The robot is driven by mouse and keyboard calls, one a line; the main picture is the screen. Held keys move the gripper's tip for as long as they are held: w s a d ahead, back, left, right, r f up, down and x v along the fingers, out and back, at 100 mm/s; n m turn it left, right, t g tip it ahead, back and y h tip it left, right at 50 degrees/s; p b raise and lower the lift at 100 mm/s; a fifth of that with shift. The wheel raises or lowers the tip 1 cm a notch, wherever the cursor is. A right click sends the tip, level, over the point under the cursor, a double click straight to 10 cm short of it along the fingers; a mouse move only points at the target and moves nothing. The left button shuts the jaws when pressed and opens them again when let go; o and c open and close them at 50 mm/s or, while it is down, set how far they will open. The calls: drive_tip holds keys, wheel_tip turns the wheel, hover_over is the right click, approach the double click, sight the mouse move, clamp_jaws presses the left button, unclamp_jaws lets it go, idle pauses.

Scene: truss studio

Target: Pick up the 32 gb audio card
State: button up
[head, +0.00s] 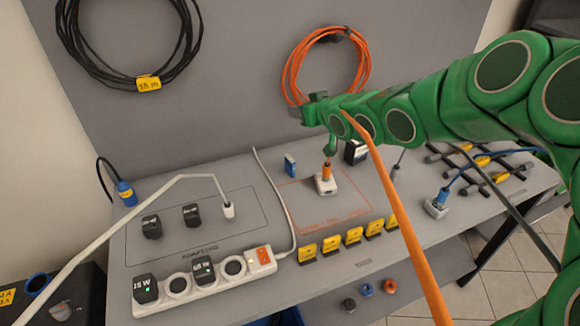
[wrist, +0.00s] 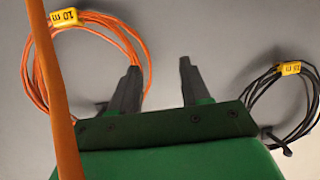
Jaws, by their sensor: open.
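Several small yellow-and-black cards (head: 330,245) stand in a row along the table's front edge. Their print is too small to read, so I cannot tell which is the 32 gb audio card. A blue upright piece (head: 290,165) and a black box with a pale label (head: 356,152) stand farther back; their print is also unreadable. My gripper (head: 303,114) is raised well above the table, near the back panel. In the wrist view its two dark fingers (wrist: 159,68) are spread apart with nothing between them.
A power strip (head: 178,303) with adapters lies front left. A white cable crosses the table. An orange cable coil (head: 290,75) hangs on the panel behind my gripper. An orange strand (head: 395,205) crosses in front of my arm. A black coil (head: 70,50) hangs left.

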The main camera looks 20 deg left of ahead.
approach(293, 162)
drive_tip(key=x, duration=0.4)
drive_tip(key=shift+a+r, duration=0.15)
drive_tip(key=shift+a, duration=0.25)
drive_tip(key=shift+x, duration=1.25)
drive_tip(key=shift+w+a+f, duration=0.75)
drive_tip(key=shift+w, duration=0.1)
drive_tip(key=shift+x, duration=1.3)
clamp_jaws()
